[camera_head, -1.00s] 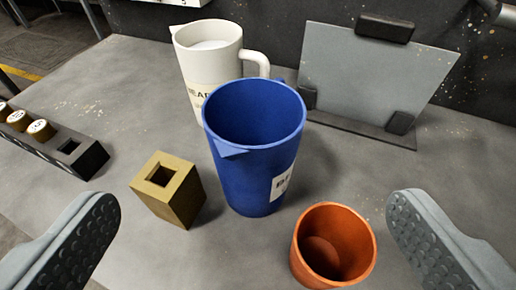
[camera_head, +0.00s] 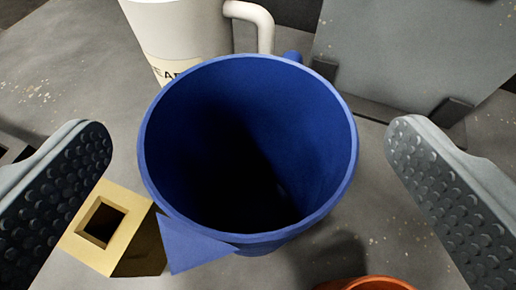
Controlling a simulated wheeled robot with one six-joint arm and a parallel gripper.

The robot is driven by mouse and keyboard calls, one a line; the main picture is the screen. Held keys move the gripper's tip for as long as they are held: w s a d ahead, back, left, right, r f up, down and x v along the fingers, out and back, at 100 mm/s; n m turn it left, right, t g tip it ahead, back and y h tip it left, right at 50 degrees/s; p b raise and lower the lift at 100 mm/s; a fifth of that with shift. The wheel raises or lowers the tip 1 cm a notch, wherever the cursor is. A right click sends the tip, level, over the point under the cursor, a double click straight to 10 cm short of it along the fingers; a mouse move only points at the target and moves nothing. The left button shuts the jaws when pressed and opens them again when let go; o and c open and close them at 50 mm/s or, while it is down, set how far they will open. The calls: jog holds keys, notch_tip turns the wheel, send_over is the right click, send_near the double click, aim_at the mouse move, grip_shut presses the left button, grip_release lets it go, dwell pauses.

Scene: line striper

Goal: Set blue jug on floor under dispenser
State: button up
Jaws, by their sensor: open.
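The blue jug (camera_head: 335,110) stands upright on the grey table, seen from above. Its mouth is open, its spout points to the lower left, and a bit of its handle shows at the upper right. My gripper (camera_head: 247,150) is open, with one ridged finger on each side of the jug. Both fingers appear apart from it, with a wider gap on the right than on the far left looks possible to judge. The jug's label is hidden. The dispenser and the floor spot under it cannot be made out.
A white jug (camera_head: 180,35) stands close behind the blue one. A brass block with a square hole (camera_head: 85,255) is at the lower left, near the left finger. An orange cup (camera_head: 375,285) is at the bottom edge. A grey panel (camera_head: 405,60) stands at the upper right.

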aim_at(249, 79)
jog(key=shift+x, duration=2.5)
jog(key=c, duration=1.5)
jog(key=shift+o, duration=0.2)
jog(key=shift+r, duration=0.15)
